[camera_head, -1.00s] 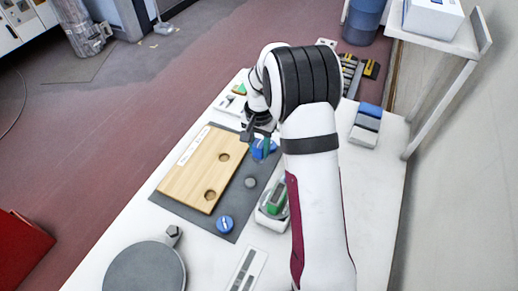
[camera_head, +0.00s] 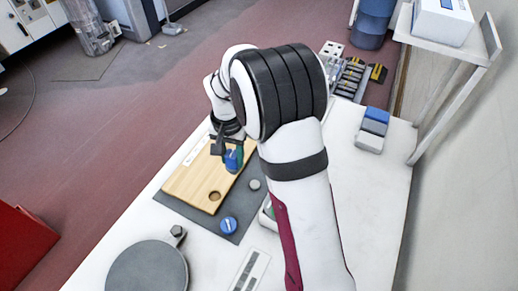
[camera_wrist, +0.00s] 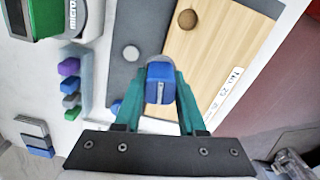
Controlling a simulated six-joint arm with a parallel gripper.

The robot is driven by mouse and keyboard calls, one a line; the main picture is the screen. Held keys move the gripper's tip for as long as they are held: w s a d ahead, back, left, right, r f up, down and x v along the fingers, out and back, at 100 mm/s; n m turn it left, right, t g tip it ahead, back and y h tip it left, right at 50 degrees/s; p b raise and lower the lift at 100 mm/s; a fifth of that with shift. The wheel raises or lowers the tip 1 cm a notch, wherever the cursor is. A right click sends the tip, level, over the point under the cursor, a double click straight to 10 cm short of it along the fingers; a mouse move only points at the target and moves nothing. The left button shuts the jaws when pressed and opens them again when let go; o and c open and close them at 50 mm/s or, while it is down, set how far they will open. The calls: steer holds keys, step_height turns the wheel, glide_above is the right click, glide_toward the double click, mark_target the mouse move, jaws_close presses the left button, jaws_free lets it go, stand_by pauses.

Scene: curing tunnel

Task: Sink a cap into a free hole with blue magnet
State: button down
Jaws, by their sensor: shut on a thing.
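My gripper (camera_head: 230,150) is shut on a blue block-like piece with a grey strip, which looks like the blue magnet (camera_wrist: 160,73). It is over the far part of the wooden board (camera_head: 186,186). I cannot tell the height of the piece or whether a cap is under it. The board's near hole (camera_head: 214,196) is empty and also shows in the wrist view (camera_wrist: 188,19). The far hole is hidden by my gripper. A grey disc, perhaps a cap (camera_head: 255,184), lies on the dark mat beside the board.
A green-and-white device (camera_wrist: 45,18) stands right of the mat, mostly behind my arm in the head view. A round grey plate (camera_head: 147,270) is at the near left. Coloured blocks (camera_wrist: 69,85) and a blue-grey block set (camera_head: 372,129) are at the right. A shelf (camera_head: 440,45) stands beyond.

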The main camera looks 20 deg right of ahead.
steer(key=s+a+r+n, duration=0.2)
steer(key=s+a, duration=0.1)
steer(key=a, duration=0.4)
steer(key=shift+d+f, duration=0.1)
steer(key=shift+f, duration=3.35)
steer(key=shift+f, duration=0.9)
step_height(320, 180, up, 7)
stand_by(0.4)
stand_by(0.3)
